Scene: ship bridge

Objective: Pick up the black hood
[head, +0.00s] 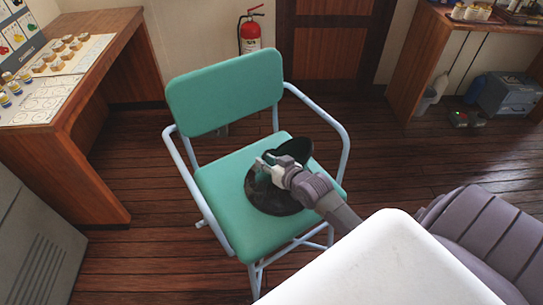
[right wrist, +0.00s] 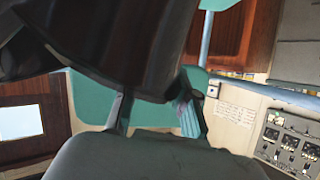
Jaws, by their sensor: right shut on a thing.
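The black hood (head: 270,200) is a dark, wide piece over the green seat of the chair (head: 222,205). A dark flared part of it shows behind my gripper. My right gripper (head: 266,168) reaches in from the right and is shut on the hood. I cannot tell whether the hood touches the seat or hangs just above it. In the right wrist view the hood (right wrist: 130,45) fills the upper middle, dark and close, between the two fingers of my right gripper (right wrist: 156,108). My left gripper is not in view.
The chair's pale blue armrests (head: 322,122) rise on both sides of the seat, and its green backrest (head: 224,93) stands behind. A wooden desk (head: 85,165) is at left. A fire extinguisher (head: 250,36) is on the back wall. Wooden floor is clear right of the chair.

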